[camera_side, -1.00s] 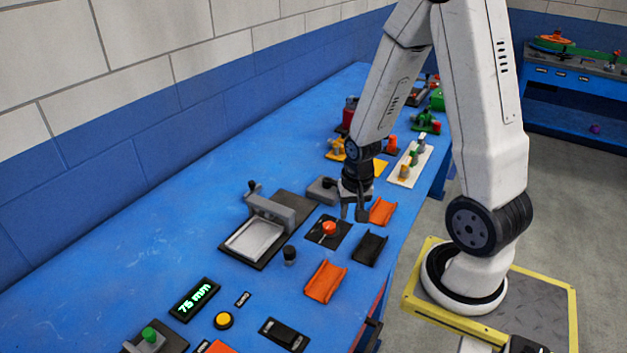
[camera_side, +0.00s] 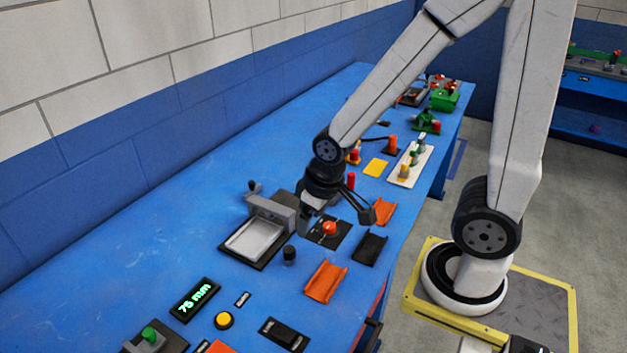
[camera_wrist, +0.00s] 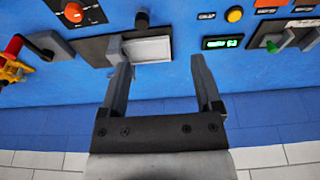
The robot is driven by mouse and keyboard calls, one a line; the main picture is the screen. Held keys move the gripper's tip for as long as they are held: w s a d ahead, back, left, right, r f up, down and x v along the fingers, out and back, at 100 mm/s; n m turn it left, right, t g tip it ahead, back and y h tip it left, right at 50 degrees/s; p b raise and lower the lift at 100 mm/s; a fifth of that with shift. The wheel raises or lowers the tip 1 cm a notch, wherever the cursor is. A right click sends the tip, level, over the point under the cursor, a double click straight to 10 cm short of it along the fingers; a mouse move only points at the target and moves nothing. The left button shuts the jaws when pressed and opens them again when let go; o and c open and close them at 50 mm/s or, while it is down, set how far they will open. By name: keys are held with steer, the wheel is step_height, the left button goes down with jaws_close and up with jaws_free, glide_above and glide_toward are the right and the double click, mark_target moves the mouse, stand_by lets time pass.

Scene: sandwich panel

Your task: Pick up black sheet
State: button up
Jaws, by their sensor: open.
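A black bent sheet (camera_side: 370,248) lies on the blue bench near its right edge in the side view, between two orange bent sheets. I cannot make it out in the wrist view. My gripper (camera_side: 335,212) is open and empty, over the bench up and to the left of the black sheet and apart from it. In the wrist view my gripper (camera_wrist: 160,64) has its two fingers spread, with the bench and wall beyond them.
A black plate with a red button (camera_side: 329,229) lies close to my gripper. A grey tray fixture (camera_side: 252,240) stands to its left. Orange sheets (camera_side: 326,281) (camera_side: 384,211) flank the black sheet. A green-lit display (camera_side: 195,299) is lower left. The bench's left part is clear.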

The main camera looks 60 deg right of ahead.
steer(key=shift+o, duration=0.9)
steer(key=m+g+y, duration=0.3)
steer(key=m+y, duration=0.1)
steer(key=m, duration=1.3)
glide_above(374, 241)
step_height(374, 241, down, 13)
steer(key=shift+d+f+m+y, duration=0.2)
steer(key=shift+d+m+y, duration=0.1)
steer(key=shift+d+m, duration=0.2)
steer(key=shift+x, duration=1.3)
